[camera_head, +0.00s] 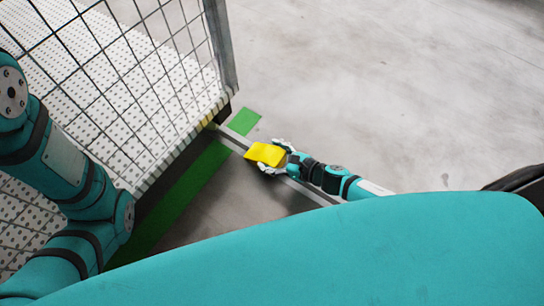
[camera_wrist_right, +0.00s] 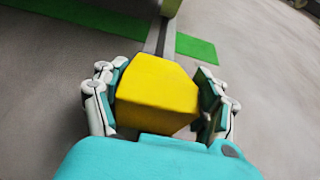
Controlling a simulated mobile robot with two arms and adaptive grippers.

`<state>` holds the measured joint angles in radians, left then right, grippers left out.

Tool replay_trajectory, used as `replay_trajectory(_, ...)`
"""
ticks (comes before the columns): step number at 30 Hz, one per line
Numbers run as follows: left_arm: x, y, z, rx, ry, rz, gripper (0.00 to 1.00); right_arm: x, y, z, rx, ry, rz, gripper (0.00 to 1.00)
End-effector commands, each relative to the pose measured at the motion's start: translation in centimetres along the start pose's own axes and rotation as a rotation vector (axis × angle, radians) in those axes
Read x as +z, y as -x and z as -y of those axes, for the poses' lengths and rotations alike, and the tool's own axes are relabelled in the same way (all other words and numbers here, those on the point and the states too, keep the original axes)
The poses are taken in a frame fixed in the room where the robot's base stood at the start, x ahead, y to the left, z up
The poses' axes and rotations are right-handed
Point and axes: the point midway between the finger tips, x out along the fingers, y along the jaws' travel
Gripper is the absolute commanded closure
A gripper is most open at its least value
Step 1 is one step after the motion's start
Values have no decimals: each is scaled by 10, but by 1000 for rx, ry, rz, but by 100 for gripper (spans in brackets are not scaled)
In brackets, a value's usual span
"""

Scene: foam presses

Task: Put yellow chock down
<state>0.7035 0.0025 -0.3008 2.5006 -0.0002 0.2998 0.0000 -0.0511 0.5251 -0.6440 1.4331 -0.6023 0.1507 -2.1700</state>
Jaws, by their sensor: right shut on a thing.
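A yellow chock (camera_head: 265,154) is in the grasp of my right gripper (camera_head: 276,157) in the head view. In the right wrist view the chock (camera_wrist_right: 157,93) is a block with slanted faces, sitting between the two fingers of my right gripper (camera_wrist_right: 160,100). The fingers are shut on its sides. In the head view the chock appears over the grey floor strip, close to the green floor marking; its height above the floor is hard to tell. My left arm shows at the left edge, but its gripper is out of view.
A wire mesh fence (camera_head: 150,60) with a grey post (camera_head: 221,45) stands at the left over a white dotted platform (camera_head: 95,110). Green floor markings (camera_head: 185,195) run beside it, with a small green patch (camera_head: 244,121) near the post. The grey floor (camera_head: 390,80) at the right is clear.

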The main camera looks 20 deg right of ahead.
Motion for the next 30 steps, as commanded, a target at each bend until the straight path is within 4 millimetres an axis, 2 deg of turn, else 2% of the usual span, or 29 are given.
replay_trajectory(6, -2, 3, 0, -1, 0, -2, 100, -2, -2, 0, 0, -1, 2, 74)
replay_trajectory(7, -2, 2, 0, -1, 0, -2, 100, -3, -1, 0, 0, -1, 0, 28)
replay_trajectory(13, -1, 2, 0, -3, 1, -1, 100, -2, -1, 0, 0, -1, 0, 2)
replay_trajectory(24, 2, -3, 2, -5, 1, 2, 100, 4, 2, 0, 0, 1, 0, 1)
replay_trajectory(30, 8, -18, 5, -5, 1, 4, 100, 4, 37, -1, 0, -2, -4, 1)
